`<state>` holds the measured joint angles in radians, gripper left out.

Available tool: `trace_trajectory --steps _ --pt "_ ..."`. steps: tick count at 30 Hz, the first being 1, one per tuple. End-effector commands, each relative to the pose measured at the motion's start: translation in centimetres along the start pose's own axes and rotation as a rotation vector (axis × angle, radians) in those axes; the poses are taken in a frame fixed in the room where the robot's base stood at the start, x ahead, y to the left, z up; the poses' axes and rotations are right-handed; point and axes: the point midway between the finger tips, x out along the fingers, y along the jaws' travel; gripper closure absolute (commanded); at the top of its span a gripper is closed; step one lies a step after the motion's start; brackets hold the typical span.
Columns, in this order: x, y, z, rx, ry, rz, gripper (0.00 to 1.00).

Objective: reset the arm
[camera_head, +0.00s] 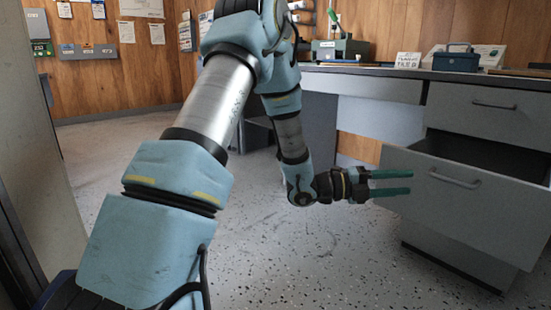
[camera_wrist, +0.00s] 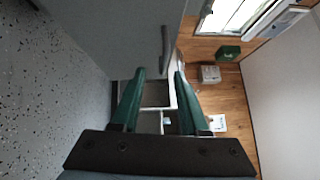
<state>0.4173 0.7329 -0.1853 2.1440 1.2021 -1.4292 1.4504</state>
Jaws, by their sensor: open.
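My arm reaches across the middle of the head view. My gripper (camera_head: 410,182) is at the end of it, with two green fingers pointing right. The fingers are apart, one above the other, with nothing between them. In the head view they appear in front of the left part of a grey drawer (camera_head: 460,205) that stands pulled out from the desk. I cannot tell whether they touch it. In the wrist view my gripper (camera_wrist: 160,78) shows both green fingers spread and empty, with a grey front panel and handle (camera_wrist: 165,48) beyond them.
The desk top (camera_head: 390,71) carries a blue box (camera_head: 456,58), a white sign (camera_head: 408,60) and a grey machine with a green handle (camera_head: 340,48). A closed drawer (camera_head: 490,108) sits above the open one. Speckled floor (camera_head: 300,250) is clear in the middle.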

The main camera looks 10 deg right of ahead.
Motion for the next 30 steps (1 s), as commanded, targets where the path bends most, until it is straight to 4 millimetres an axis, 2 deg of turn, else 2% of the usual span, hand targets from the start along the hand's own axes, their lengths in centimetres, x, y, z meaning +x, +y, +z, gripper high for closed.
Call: trace_trajectory --steps 2,5,8,9,11,13,16,18,21,24,29,30 --pt "-1.4 -0.7 2.4 -0.063 -0.102 0.091 0.56" --pt "-5.0 -0.8 6.4 -0.219 -0.32 0.243 0.56" --pt "-10.8 -1.1 9.9 -0.433 -0.602 0.367 0.56" --pt "-13.5 -1.2 10.8 -0.526 -0.72 0.401 0.56" --pt "-17.8 -1.7 11.5 -0.674 -0.903 0.431 0.56" --pt "-22.9 -2.3 11.3 -0.856 -1.122 0.439 0.56" --pt "-29.6 -3.5 9.2 -1.128 -1.429 0.398 0.56" --pt "-33.5 -4.4 6.7 -1.314 -1.625 0.339 0.56" --pt "-37.2 -5.6 2.7 -1.553 -1.855 0.234 0.56" --pt "-39.4 -6.8 -1.4 -1.763 -2.038 0.117 0.56" --pt "-40.7 -8.8 -7.5 -2.072 -2.266 -0.089 0.56" --pt "-40.7 -9.4 -9.0 2.122 2.286 0.142 0.56"
